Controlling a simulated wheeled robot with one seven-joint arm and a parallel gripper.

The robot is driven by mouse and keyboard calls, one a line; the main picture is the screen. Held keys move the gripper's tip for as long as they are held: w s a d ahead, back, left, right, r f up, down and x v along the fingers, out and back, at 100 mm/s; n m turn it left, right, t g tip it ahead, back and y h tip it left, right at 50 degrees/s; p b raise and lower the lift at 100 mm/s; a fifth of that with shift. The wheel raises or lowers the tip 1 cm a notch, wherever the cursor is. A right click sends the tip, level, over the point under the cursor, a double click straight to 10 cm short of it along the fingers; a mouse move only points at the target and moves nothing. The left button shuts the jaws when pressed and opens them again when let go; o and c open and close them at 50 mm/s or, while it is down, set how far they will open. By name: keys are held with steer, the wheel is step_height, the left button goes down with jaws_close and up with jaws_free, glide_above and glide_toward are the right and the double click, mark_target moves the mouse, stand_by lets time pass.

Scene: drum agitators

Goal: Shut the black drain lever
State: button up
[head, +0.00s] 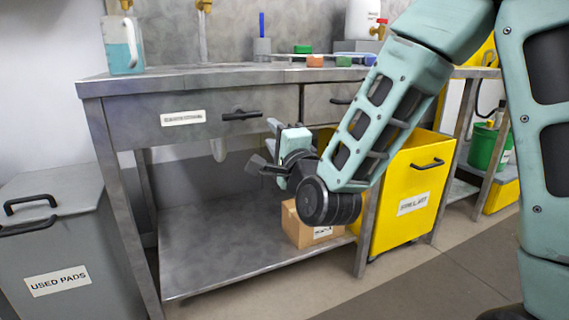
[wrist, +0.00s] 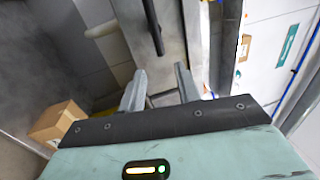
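The black drain lever (head: 241,115) is on the grey front panel of the steel bench, right of a white label, above a pale drain pipe (head: 218,150). It lies roughly level along the panel. In the wrist view a black bar (wrist: 153,27), which looks like this lever, lies beyond my fingertips. My gripper (head: 268,147) is in front of the bench, below and right of the lever. In the wrist view its two fingers (wrist: 160,86) stand apart with nothing between them. They do not appear to touch the lever.
A dark drawer handle (head: 341,101) is to the right on the bench. A cardboard box (head: 290,226) sits on the lower shelf (head: 215,250). A yellow bin (head: 405,205) stands right, a grey used-pads bin (head: 55,245) left. The space before the panel's left part is clear.

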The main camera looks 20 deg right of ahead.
steer(key=shift+s+f+b, duration=0.2)
steer(key=shift+s+b, duration=0.65)
steer(key=shift+b, duration=0.75)
steer(key=shift+s+f+b, duration=0.25)
steer(key=shift+s+b, duration=0.65)
steer(key=shift+b, duration=0.7)
steer(key=shift+s+f+b, duration=0.2)
steer(key=shift+s+b, duration=0.65)
steer(key=shift+b, duration=0.75)
